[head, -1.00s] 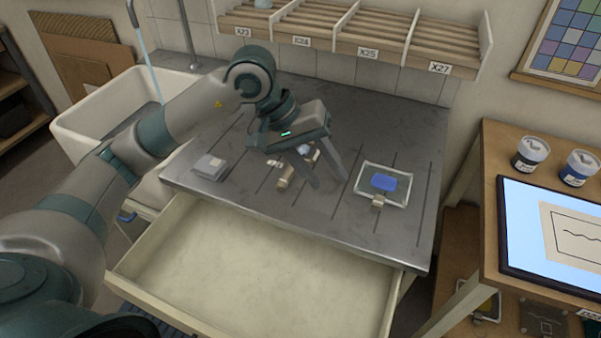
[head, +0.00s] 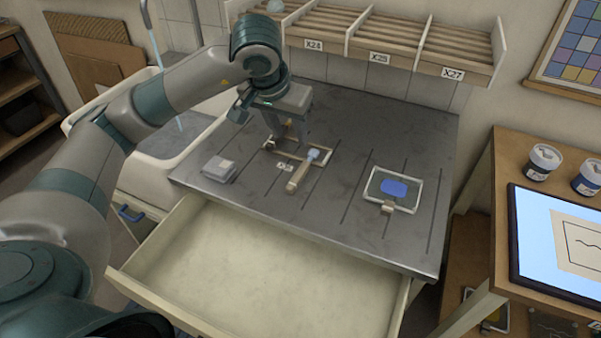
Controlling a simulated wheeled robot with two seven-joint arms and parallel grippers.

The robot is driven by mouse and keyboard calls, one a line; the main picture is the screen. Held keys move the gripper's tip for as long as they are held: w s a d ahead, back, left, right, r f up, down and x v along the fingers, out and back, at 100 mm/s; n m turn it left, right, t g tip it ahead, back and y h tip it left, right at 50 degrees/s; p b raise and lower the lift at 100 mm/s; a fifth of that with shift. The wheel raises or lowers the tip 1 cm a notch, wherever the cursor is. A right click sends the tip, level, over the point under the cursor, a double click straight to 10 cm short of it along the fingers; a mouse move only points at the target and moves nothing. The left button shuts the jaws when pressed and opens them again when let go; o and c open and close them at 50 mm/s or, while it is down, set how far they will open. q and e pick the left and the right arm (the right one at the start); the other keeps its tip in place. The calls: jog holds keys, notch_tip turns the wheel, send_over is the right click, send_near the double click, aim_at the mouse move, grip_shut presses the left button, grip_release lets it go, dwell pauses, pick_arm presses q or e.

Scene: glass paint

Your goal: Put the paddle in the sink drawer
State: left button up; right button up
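A tool with a pale wooden handle (head: 299,178) and a light-blue rounded end lies on the grey metal counter; it looks like the paddle. Its blue end lies near a thin wooden frame (head: 322,176). My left gripper (head: 286,140) points down over the far left part of that frame, behind and left of the tool. Its two fingers look apart, with nothing seen between them; whether they touch the frame is unclear. The drawer (head: 250,275) below the counter is pulled out and looks empty. My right gripper is not in view.
A small grey block (head: 218,169) sits on the counter's left. A clear-edged tray (head: 414,206) with a blue patch and a clip lies on the right. A white sink (head: 150,175) stands behind my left arm. A labelled rack (head: 390,40) hangs above.

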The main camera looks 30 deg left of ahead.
pick_arm(q)
jog(key=p+x, duration=0.1)
jog(key=x, duration=0.3)
jog(key=p, duration=0.3)
send_near(302, 169)
jog(key=shift+w+a+f, duration=0.15)
jog(key=shift+w+f, duration=0.65)
jog(key=shift+f, duration=0.05)
jog(key=shift+w+f, duration=0.15)
jog(key=shift+f, duration=0.25)
jog(key=shift+f+p, duration=0.45)
jog(key=shift+f, duration=0.2)
jog(key=p+x, duration=0.2)
jog(key=x, duration=0.1)
jog(key=shift+f, duration=0.5)
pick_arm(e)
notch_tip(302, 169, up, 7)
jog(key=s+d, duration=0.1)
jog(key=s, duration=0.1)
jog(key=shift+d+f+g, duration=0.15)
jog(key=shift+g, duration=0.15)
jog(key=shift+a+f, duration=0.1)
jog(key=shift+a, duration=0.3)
